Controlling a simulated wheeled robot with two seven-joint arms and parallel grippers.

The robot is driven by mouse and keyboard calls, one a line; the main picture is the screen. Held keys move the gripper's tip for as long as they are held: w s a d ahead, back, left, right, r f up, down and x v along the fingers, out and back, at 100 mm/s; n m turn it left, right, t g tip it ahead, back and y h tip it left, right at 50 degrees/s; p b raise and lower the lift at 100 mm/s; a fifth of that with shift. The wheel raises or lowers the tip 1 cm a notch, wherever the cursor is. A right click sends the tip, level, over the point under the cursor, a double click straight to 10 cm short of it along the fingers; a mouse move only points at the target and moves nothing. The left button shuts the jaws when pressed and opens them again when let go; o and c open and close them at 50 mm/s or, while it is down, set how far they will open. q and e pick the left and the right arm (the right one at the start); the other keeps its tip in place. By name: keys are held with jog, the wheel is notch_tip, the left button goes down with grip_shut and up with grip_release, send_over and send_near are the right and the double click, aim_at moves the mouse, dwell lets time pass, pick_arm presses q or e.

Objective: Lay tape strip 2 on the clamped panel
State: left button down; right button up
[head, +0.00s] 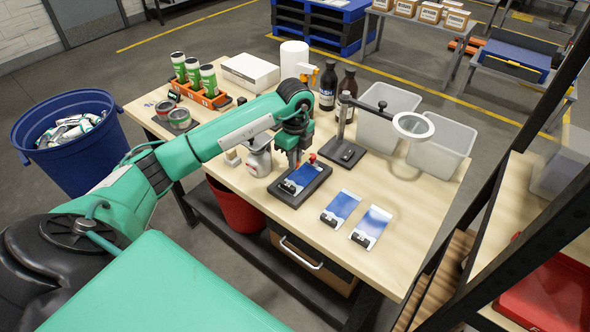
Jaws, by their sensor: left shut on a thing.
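The clamped panel (300,178) is blue with a pale edge and lies on a dark board (318,183) on the workbench, with a black clip at its near left end. A red knob (313,157) shows at the board's far end. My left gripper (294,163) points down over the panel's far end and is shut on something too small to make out. I cannot tell whether it touches the panel. No tape strip can be made out clearly. My right gripper is not in view.
Two similar blue-and-white panels (340,208) (371,227) lie to the right. A stand magnifier (413,125), clear bins (437,150) and dark bottles (327,87) stand behind. A silver can (259,160) and tape rolls (179,118) are left. The bench's front right is clear.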

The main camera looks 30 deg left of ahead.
aim_at(295, 183)
pick_arm(q)
notch_tip(295, 183, down, 2)
jog(key=shift+f, duration=0.25)
notch_tip(295, 183, down, 3)
jog(key=shift+f+p, duration=0.15)
jog(key=shift+p, duration=0.6)
jog(key=shift+f, duration=0.35)
jog(key=shift+f, duration=0.2)
jog(key=c, duration=1.8)
grip_release()
jog(key=shift+o, duration=0.2)
